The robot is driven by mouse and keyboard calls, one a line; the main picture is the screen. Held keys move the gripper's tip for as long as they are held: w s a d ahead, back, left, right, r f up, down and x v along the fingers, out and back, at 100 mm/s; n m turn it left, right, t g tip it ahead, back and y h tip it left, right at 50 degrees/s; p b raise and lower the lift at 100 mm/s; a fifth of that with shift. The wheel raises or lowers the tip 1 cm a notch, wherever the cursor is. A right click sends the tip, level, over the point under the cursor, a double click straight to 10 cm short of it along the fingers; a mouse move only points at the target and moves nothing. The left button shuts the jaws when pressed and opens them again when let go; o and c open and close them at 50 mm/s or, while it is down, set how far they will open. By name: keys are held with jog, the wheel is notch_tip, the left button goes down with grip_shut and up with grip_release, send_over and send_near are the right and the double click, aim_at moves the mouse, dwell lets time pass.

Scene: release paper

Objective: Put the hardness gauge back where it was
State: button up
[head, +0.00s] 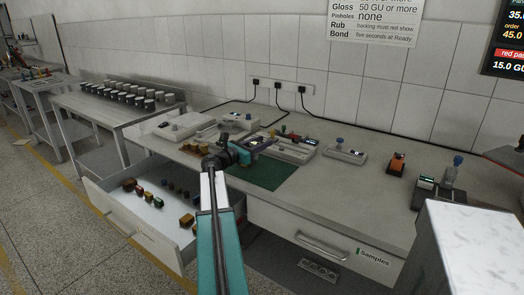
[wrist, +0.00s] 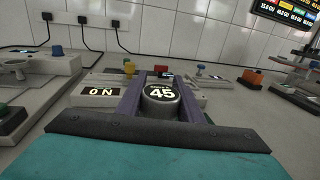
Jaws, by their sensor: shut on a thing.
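The hardness gauge (wrist: 161,104) shows in the wrist view as a dark grey cylinder whose round face reads 45. My gripper (wrist: 160,92) is shut on it, with one purple finger on each side. In the head view my gripper (head: 268,146) is over the worktop, near the back edge of the green mat (head: 272,175). I cannot make out the gauge clearly there, and I cannot tell whether its underside touches anything.
A pale device with an ON display (wrist: 101,92) stands just beyond my gripper. An open drawer (head: 128,232) with several small coloured items juts out at left. A small device (head: 345,153) and an orange-and-black item (head: 397,163) stand to the right, with bare worktop between.

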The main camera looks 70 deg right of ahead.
dwell(0.3)
jog(key=shift+f, duration=1.7)
jog(key=shift+f, duration=0.15)
jog(key=o, duration=1.3)
jog(key=shift+a, duration=0.15)
jog(key=v, duration=1.1)
jog(key=shift+w+a, duration=0.2)
jog(key=shift+a, duration=0.15)
